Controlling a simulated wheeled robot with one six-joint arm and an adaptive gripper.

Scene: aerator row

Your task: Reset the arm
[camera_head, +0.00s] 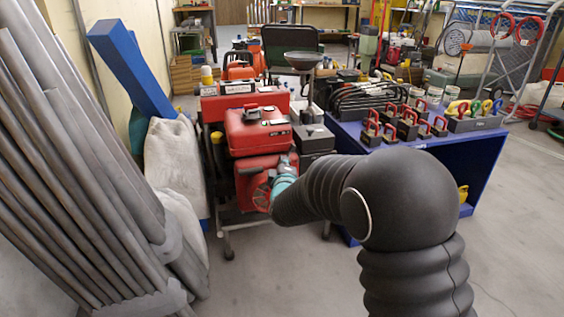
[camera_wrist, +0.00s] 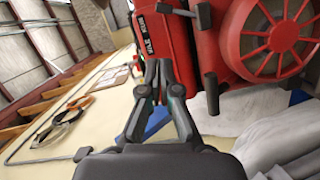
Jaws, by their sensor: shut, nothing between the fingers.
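My gripper (camera_wrist: 158,72) is shut and empty in the wrist view, its two dark fingers meeting at the tips. A red machine (camera_wrist: 172,40) with white lettering and a round red grille (camera_wrist: 270,38) fill the upper right behind the fingers. In the head view my black ribbed arm reaches left and forward, ending in a teal wrist. My gripper (camera_head: 288,160) there is small and partly hidden, in front of the red machine (camera_head: 258,133) on the cart. I cannot tell whether it touches the machine.
A blue bench (camera_head: 447,160) with several red-handled blocks stands right of the arm. Grey pipes (camera_head: 70,170) and pale sacks (camera_head: 175,160) stand at the left, with a blue beam (camera_head: 130,65) behind. Concrete floor at the right (camera_head: 525,200) is clear.

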